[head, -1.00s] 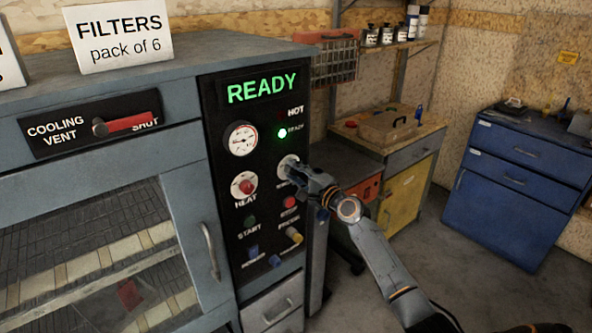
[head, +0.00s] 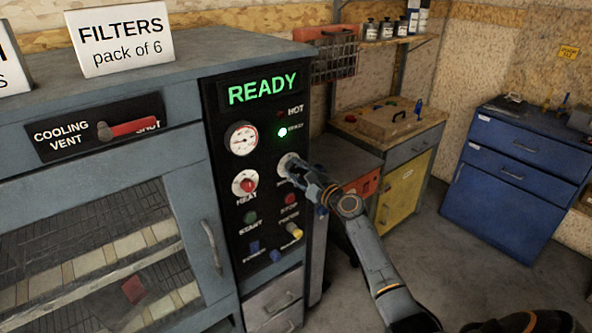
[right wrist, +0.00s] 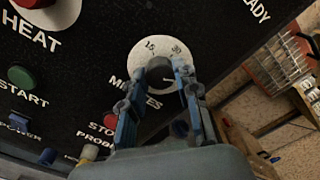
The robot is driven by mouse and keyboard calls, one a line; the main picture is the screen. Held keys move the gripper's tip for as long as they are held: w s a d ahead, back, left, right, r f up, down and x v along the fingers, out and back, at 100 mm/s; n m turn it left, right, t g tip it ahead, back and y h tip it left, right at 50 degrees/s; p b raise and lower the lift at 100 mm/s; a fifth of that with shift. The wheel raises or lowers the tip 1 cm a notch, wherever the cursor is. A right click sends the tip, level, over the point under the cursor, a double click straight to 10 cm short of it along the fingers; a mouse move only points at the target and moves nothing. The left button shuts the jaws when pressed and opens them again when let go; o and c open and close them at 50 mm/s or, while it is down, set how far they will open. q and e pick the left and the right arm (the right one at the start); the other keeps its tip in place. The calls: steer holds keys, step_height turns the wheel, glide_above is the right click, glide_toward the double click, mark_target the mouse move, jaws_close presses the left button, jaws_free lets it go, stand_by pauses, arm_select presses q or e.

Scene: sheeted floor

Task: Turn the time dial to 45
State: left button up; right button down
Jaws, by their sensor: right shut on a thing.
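In the head view the right gripper (head: 296,171) reaches the panel from the right. The knob's pointer direction is unclear. My left gripper is out of view.
The panel reads READY (head: 262,89) in green. The red heat knob (head: 244,184), green start button (head: 250,217) and red stop button (head: 290,198) sit close by. A wooden bench (head: 408,150) and blue cabinet (head: 508,190) stand at the right, with open floor between.

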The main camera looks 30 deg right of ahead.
steer(key=c, duration=1)
jaws_free()
steer(key=shift+s, duration=0.1)
steer(key=s, duration=0.8)
steer(key=s+d, duration=0.1)
steer(key=s, duration=0.2)
steer(key=shift+s, duration=0.4)
